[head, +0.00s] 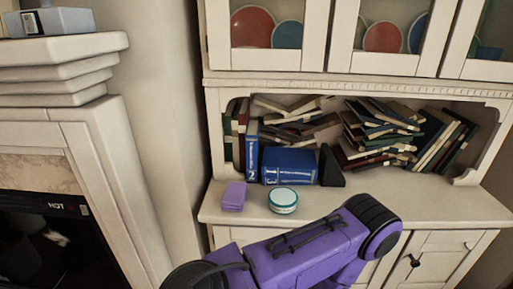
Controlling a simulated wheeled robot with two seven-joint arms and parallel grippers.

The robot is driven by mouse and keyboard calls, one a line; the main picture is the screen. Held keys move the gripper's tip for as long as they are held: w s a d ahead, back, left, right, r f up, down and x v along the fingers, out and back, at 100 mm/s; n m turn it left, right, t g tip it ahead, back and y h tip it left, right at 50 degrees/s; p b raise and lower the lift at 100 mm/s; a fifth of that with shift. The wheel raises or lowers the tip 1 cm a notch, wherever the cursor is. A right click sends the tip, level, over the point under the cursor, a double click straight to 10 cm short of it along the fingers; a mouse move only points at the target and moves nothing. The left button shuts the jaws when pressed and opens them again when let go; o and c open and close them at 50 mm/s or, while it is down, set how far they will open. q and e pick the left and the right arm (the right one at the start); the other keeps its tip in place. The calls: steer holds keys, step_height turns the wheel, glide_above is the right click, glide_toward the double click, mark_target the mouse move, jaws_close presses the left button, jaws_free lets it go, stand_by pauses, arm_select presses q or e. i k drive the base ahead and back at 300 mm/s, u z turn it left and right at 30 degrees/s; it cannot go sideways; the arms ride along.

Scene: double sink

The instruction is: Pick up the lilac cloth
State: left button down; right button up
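A small folded lilac cloth (233,196) lies on the counter of a cream cabinet, near its left end. It is a neat, flat block, just left of a round jar. Its whole top shows and nothing covers it. One of my purple arms crosses the lower part of the head view, in front of the counter and below the cloth. Neither of my grippers shows in the view.
The jar (283,201) with a teal rim stands right of the cloth. Blue books (289,166) and a dark wedge (331,166) stand behind. A fireplace mantel (60,55) is at left. The counter (440,205) is clear at right.

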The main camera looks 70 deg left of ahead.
mark_target(235, 195)
steer(key=z, duration=0.05)
steer(key=i, duration=0.75)
steer(key=u, duration=3.1)
